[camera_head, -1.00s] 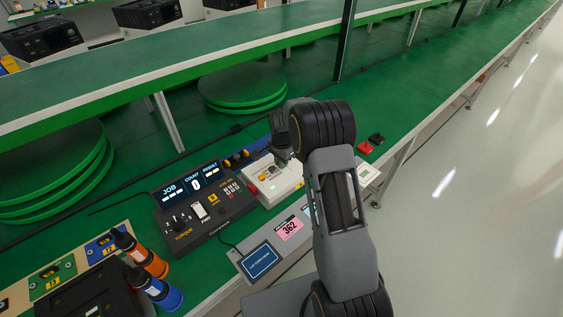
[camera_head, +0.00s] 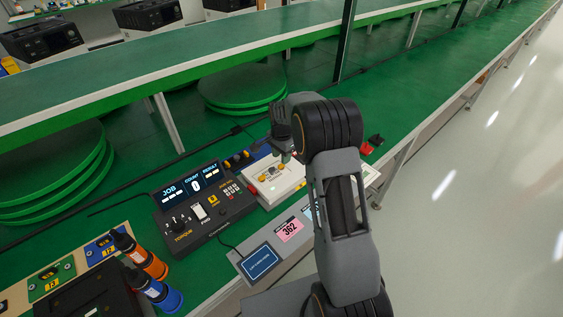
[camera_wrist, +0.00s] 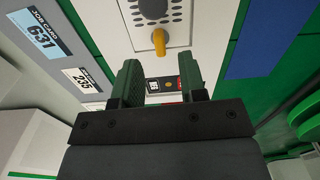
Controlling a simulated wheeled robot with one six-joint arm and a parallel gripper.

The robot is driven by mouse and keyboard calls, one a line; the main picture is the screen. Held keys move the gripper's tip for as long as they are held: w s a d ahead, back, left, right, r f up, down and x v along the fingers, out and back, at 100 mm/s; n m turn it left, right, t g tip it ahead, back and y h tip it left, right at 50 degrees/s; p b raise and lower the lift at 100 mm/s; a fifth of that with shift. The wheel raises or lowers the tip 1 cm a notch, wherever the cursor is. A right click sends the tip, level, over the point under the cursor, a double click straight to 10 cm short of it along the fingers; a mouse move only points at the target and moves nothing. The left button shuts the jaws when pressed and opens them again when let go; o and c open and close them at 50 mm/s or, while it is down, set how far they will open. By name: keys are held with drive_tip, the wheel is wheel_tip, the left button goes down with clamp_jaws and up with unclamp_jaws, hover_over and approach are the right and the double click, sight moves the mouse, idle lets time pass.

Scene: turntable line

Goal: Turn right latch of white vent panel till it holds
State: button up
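The white vent panel (camera_head: 272,192) lies on the green bench, partly hidden by my arm in the head view. In the wrist view, the white panel (camera_wrist: 196,20) shows at the top with a dark vent grille (camera_wrist: 152,10). An orange latch (camera_wrist: 160,42) stands just below the grille. My gripper (camera_wrist: 158,68) is open and empty, with its two fingers apart. The latch appears beyond the fingertips, between their lines, and not gripped. In the head view my gripper (camera_head: 284,156) hangs over the panel; its fingertips are small there.
A black torque console (camera_head: 205,205) stands left of the panel. Orange (camera_head: 150,262) and blue (camera_head: 160,292) tools lie lower left. A raised green shelf (camera_head: 130,80) runs behind.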

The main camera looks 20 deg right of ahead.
sight(283, 172)
wheel_tip(283, 172, up, 10)
idle(0.4)
drive_tip(key=shift+f, duration=0.1)
drive_tip(key=s+a+r+n+t, duration=0.1)
drive_tip(key=s+n, duration=0.5)
drive_tip(key=s, duration=0.7)
drive_tip(key=s+a+r+n+t+p, duration=0.1)
drive_tip(key=s+a+r+n+t, duration=0.1)
drive_tip(key=s+n, duration=0.5)
drive_tip(key=s+a+r, duration=0.1)
drive_tip(key=s+r, duration=0.1)
drive_tip(key=s, duration=0.4)
drive_tip(key=shift+s+a, duration=0.25)
drive_tip(key=shift+s, duration=0.05)
